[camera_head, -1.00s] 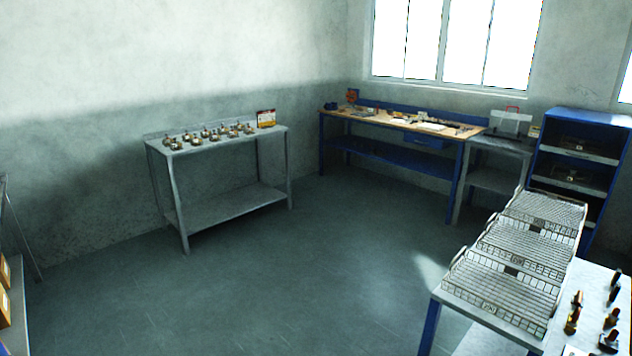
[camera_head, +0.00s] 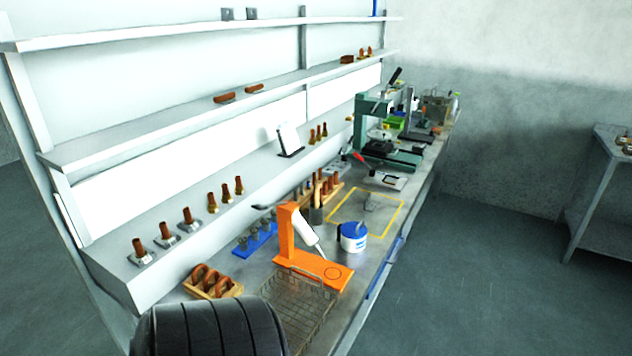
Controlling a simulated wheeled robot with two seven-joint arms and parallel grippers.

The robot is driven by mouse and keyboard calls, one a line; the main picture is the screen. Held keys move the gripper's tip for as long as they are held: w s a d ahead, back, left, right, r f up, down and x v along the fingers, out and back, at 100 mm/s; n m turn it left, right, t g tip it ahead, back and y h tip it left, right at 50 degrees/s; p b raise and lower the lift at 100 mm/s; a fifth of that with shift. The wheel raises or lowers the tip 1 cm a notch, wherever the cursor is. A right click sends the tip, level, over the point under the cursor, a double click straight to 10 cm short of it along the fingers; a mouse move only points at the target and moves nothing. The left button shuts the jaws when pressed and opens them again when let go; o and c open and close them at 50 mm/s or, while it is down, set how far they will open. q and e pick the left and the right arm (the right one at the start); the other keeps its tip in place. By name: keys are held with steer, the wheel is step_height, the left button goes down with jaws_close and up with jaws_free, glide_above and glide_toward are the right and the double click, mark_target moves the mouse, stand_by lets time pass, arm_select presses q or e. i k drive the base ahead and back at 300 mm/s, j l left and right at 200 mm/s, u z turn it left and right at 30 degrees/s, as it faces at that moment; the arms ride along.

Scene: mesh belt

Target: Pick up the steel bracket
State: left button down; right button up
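No steel bracket can be made out for certain. Two small grey plates, a left one (camera_head: 227,14) and a right one (camera_head: 252,13), stand on the top shelf and could also be brackets. Neither of my grippers shows in the view.
The workbench holds an orange stand (camera_head: 312,262), a white and blue tub (camera_head: 353,237), a wire mesh basket (camera_head: 300,310), a wooden rack (camera_head: 212,284) and a green press (camera_head: 372,135). Shelves (camera_head: 150,145) rise behind. Floor (camera_head: 500,270) right of the bench is clear.

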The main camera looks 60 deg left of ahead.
mark_target(369, 207)
steer(key=u, duration=1.75)
steer(key=i+l, duration=0.4)
steer(key=l, duration=0.15)
